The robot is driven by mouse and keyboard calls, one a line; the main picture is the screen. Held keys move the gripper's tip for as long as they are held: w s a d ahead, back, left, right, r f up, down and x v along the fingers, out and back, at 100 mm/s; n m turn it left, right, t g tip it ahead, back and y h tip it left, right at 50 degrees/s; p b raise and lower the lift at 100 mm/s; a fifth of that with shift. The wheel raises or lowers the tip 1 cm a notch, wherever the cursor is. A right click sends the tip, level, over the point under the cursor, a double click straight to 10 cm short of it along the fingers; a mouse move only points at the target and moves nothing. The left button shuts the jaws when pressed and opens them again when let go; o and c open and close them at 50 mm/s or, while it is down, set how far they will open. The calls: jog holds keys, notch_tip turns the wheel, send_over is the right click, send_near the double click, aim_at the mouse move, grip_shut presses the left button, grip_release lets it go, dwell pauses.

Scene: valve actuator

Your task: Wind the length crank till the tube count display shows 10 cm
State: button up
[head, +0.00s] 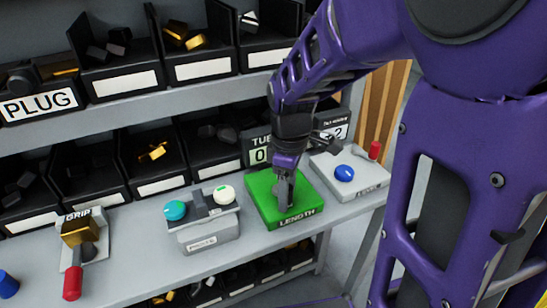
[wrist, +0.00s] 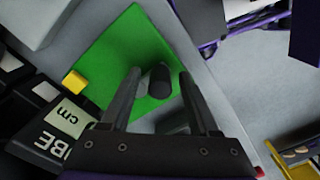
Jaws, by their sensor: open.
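The length crank's green base (head: 300,213), marked LENGTH, sits on the bench in the head view and fills the upper middle of the wrist view (wrist: 120,45). A dark round crank knob (wrist: 160,80) stands over the green base. My gripper (head: 284,187) is above the base, pointing down. In the wrist view its two fingers (wrist: 160,92) are apart, one on each side of the knob; I cannot tell if either touches it. The tube count display (head: 258,150) is behind the base, partly hidden by my arm; a 0 shows.
Right of the green base is a white unit with a blue knob (head: 345,173) and a red handle (head: 375,150). Left are a grey box with teal and white buttons (head: 203,230) and a GRIP unit with a red handle (head: 72,283). Bins line the shelves behind.

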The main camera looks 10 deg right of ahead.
grip_shut()
jog(key=shift+a, duration=0.1)
dwell(0.4)
jog(key=shift+s+a+r+m+p, duration=0.15)
jog(key=shift+m+p, duration=0.1)
jog(key=shift+m, duration=0.3)
jog(key=shift+w+a+f+m+p, duration=0.1)
jog(key=shift+a+m+p, duration=0.1)
jog(key=shift+m, duration=0.35)
jog(key=m, duration=0.1)
jog(key=a+m+p, duration=0.1)
jog(key=m, duration=0.1)
jog(key=shift+a+m, duration=0.1)
jog(key=shift+m, duration=0.2)
jog(key=m, duration=0.1)
jog(key=a+m, duration=0.1)
jog(key=m, duration=0.1)
jog(key=m+p, duration=0.1)
jog(key=m, duration=0.1)
jog(key=shift+w+a, duration=0.4)
jog(key=shift+m, duration=0.4)
